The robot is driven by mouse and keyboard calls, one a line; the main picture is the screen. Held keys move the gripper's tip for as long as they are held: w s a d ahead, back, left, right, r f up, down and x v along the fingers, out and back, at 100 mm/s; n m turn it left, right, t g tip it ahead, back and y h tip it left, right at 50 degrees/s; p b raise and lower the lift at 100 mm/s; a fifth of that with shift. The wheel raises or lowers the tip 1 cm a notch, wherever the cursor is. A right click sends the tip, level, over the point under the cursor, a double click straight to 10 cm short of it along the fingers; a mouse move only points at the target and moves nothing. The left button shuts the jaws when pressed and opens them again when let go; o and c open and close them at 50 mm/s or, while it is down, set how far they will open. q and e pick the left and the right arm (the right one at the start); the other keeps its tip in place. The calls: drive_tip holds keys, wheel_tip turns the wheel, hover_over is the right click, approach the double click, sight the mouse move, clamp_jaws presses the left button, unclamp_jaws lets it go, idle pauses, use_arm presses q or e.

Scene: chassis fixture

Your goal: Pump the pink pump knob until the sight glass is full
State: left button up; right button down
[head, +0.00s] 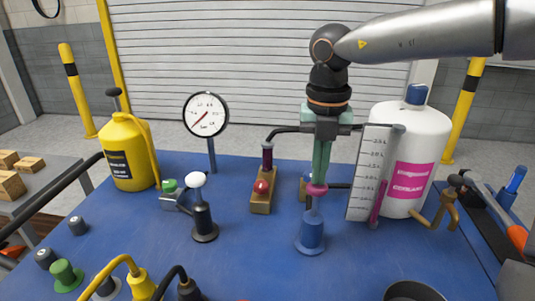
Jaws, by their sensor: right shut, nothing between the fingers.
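The pink pump knob (316,190) tops a blue pump (312,232) standing on the blue bench, right of the middle in the head view. My right gripper (320,180) points straight down over the knob with its green fingers shut and empty. Its fingertips are at the top of the knob and seem to touch it. The sight glass (388,168) is a slanted tube along a white scale plate (366,175). Pink fluid fills only its lower part; the upper part looks grey. My left gripper is not in view.
A white bottle with a pink label (411,175) stands behind the sight glass. A brass valve handle (445,208) is to its right. A dial gauge (206,114), a yellow can (128,150) and a white-knobbed pump (202,212) stand left.

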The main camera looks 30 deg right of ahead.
drive_tip(key=shift+r, duration=0.2)
wheel_tip(320, 180, up, 6)
drive_tip(key=p, duration=0.4)
idle(0.7)
